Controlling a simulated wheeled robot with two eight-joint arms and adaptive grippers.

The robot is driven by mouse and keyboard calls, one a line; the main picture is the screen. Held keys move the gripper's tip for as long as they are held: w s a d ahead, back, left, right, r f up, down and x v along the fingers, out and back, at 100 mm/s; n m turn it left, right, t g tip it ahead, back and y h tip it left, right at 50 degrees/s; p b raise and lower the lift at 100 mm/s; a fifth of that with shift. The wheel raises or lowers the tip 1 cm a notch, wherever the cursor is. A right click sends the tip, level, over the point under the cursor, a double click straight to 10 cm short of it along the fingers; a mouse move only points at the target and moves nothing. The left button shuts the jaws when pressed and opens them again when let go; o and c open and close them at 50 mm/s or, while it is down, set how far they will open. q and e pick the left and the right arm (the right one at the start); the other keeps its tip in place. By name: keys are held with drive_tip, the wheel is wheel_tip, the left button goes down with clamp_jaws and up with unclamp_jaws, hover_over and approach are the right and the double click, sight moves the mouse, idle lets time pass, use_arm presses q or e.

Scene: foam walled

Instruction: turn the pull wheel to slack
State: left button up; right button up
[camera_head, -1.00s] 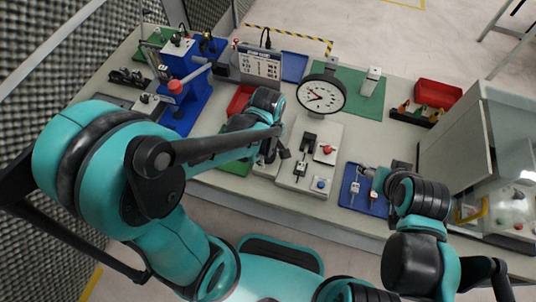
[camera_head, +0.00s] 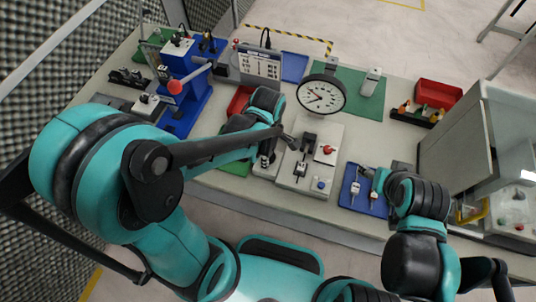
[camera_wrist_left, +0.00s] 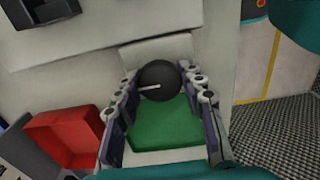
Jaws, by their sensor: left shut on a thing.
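The pull wheel (camera_wrist_left: 158,82) is a dark round knob with a white line on its top, set by a pale block. In the left wrist view it sits between the fingertips of my left gripper (camera_wrist_left: 160,88), which is shut on it. In the head view my left gripper (camera_head: 271,148) is low over the left side of the pale fixture (camera_head: 318,174), and its arm hides most of the wheel. A round dial gauge (camera_head: 320,96) with a red needle stands behind the fixture. My right gripper (camera_head: 374,177) is by the blue tray; its fingers are too small to judge.
The fixture carries a red knob (camera_head: 326,150) and a blue button (camera_head: 320,184). The blue tray (camera_head: 349,201) holds small parts. A red bin (camera_wrist_left: 66,137) lies beside my left fingers. A blue press (camera_head: 188,106) stands left, a clear-sided cabinet (camera_head: 457,125) right.

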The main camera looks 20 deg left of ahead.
use_arm(q)
drive_tip(key=o, duration=1.2)
drive_tip(key=shift+c, duration=0.2)
wheel_tip(320, 180, up, 12)
